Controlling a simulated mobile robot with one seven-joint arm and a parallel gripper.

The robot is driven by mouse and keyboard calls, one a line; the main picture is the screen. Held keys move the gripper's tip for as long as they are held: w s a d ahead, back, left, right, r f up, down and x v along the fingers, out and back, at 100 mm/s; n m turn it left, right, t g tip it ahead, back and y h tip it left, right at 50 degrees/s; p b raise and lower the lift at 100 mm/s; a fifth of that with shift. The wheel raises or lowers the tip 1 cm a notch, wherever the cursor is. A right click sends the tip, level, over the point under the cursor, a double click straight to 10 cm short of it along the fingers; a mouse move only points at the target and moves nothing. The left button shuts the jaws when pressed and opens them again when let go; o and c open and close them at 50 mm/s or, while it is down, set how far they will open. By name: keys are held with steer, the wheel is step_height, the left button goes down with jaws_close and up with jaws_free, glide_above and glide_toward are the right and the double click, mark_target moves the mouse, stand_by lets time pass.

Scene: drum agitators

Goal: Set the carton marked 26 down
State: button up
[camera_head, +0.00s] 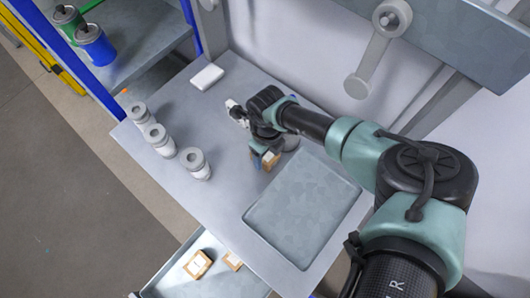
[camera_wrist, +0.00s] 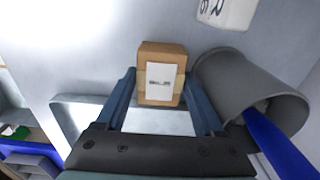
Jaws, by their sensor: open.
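A small brown carton (camera_head: 271,160) with a white label is at my gripper, on the bench beside the upper corner of the grey tray (camera_head: 303,208). In the wrist view the carton (camera_wrist: 161,72) is between my two blue fingers, and its label print is too small to read. My gripper (camera_wrist: 160,84) is open around it. The fingers show at the carton's sides, and I cannot tell whether they touch it. In the head view my gripper (camera_head: 262,155) is partly hidden by my arm.
A grey cup (camera_wrist: 240,85) with a blue item in it stands close beside the carton. Several white-grey jars (camera_head: 195,162) stand along the left bench edge. A white box (camera_head: 207,77) lies at the back. A lower drawer holds other cartons (camera_head: 198,264). The tray is empty.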

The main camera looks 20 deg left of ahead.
jaws_close()
stand_by(0.4)
